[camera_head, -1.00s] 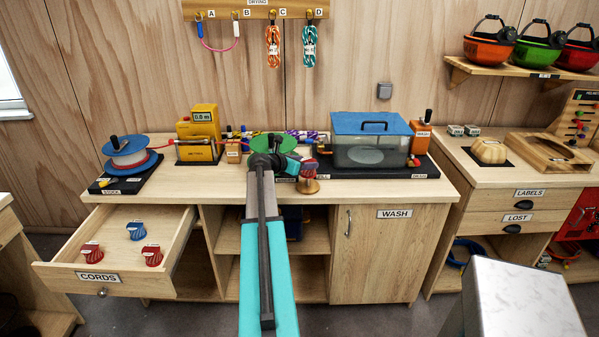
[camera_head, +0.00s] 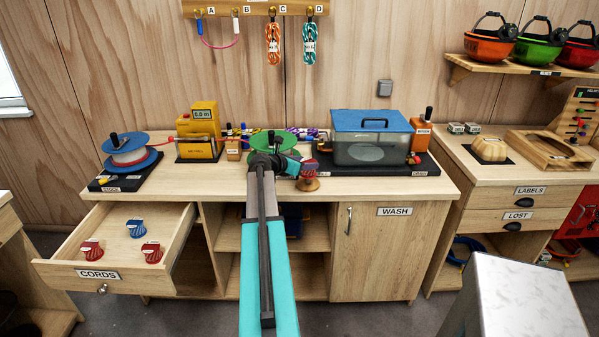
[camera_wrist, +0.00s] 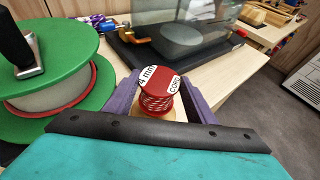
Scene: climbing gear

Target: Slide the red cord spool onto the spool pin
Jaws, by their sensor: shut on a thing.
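My gripper (camera_wrist: 160,102) is shut on the red cord spool (camera_wrist: 157,100), which has a white "4 mm CORD" label on top and red-and-white cord around it. The spool is upright between the purple jaws. In the head view, my gripper (camera_head: 303,169) is over the front of the bench, right of the green reel. The round wooden base (camera_head: 308,185) of the spool pin is directly below the spool, and its edge (camera_wrist: 152,114) shows in the wrist view. The pin itself is hidden, so I cannot tell whether the spool is around it.
The green reel (camera_head: 268,143) stands close to the left of my gripper. The wash tank (camera_head: 372,147) is behind on the right. The open CORDS drawer (camera_head: 72,271) at the lower left holds two red spools and one blue spool. Bare bench top (camera_head: 200,182) lies left of the gripper.

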